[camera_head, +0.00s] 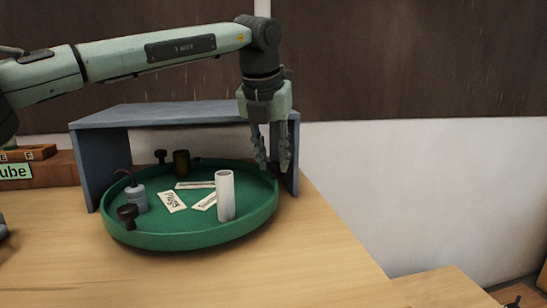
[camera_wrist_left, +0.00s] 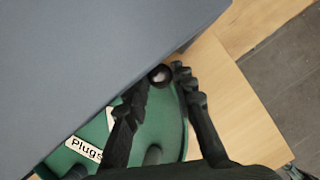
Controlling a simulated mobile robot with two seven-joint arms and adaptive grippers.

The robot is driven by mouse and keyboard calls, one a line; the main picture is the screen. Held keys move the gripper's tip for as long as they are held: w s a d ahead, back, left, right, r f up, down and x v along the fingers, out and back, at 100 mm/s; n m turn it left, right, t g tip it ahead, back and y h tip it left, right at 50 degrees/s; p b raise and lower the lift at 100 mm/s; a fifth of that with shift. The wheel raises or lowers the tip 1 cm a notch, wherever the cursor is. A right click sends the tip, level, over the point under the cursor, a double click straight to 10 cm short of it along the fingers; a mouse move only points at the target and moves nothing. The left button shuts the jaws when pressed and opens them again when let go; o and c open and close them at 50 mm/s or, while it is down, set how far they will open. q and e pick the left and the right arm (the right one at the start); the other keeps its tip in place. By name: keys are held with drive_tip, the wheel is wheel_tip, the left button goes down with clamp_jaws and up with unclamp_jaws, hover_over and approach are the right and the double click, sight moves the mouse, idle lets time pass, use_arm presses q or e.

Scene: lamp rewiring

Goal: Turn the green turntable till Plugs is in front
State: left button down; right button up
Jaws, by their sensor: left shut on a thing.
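The green turntable (camera_head: 190,240) is a round tray with a raised rim, partly under a grey shelf. The Plugs label (camera_head: 172,202) lies left of its middle, toward the front left; it also shows in the left wrist view (camera_wrist_left: 86,148). Two more labels (camera_head: 195,184) lie near the middle, their words unreadable. My left gripper (camera_head: 272,168) points down at the turntable's right rim. In the left wrist view its fingers are around a dark round knob (camera_wrist_left: 160,74) at the rim, shut on it. My right gripper is not in view.
The table front is clear.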

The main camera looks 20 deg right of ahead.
use_arm(q)
drive_tip(key=shift+w, duration=0.1)
idle(0.4)
drive_tip(key=c, duration=1.3)
unclamp_jaws()
drive_tip(key=v, duration=1.2)
drive_tip(key=shift+r, duration=0.1)
